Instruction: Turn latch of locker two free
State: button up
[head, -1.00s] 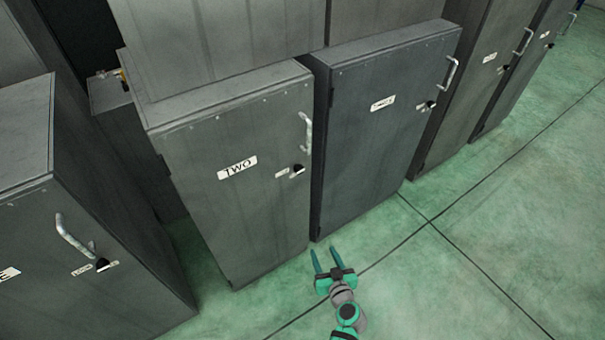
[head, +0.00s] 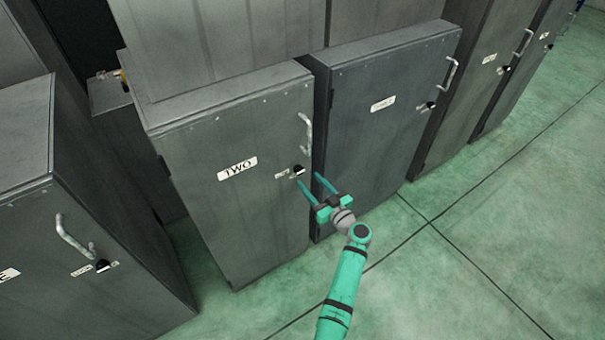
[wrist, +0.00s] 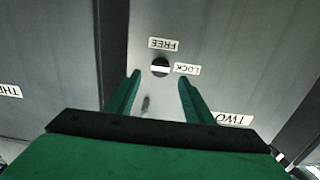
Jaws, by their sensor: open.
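Locker two (head: 235,215) is a grey metal locker with a "TWO" label (head: 237,167) and a pale vertical handle (head: 306,133). Its latch, a dark round knob (head: 298,170), sits below the handle with small labels beside it. In the wrist view the latch (wrist: 160,67) is dark with a pale bar across it, next to the "LOCK" label (wrist: 187,69) and the "FREE" label (wrist: 163,44); the picture is upside down. My gripper (head: 308,182) is open and empty, its two green fingers pointing at the latch. In the wrist view the latch lies between and beyond the fingertips, apparently untouched.
Locker three (head: 380,150) stands close on the right, with its own handle and latch. Another locker (head: 90,240) stands at the left front. More lockers stand at the right back. The green floor (head: 480,240) at the right is clear.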

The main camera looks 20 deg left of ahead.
aim_at(300, 171)
jog(key=x, duration=0.6)
jog(key=shift+s, duration=0.1)
jog(key=c, duration=1)
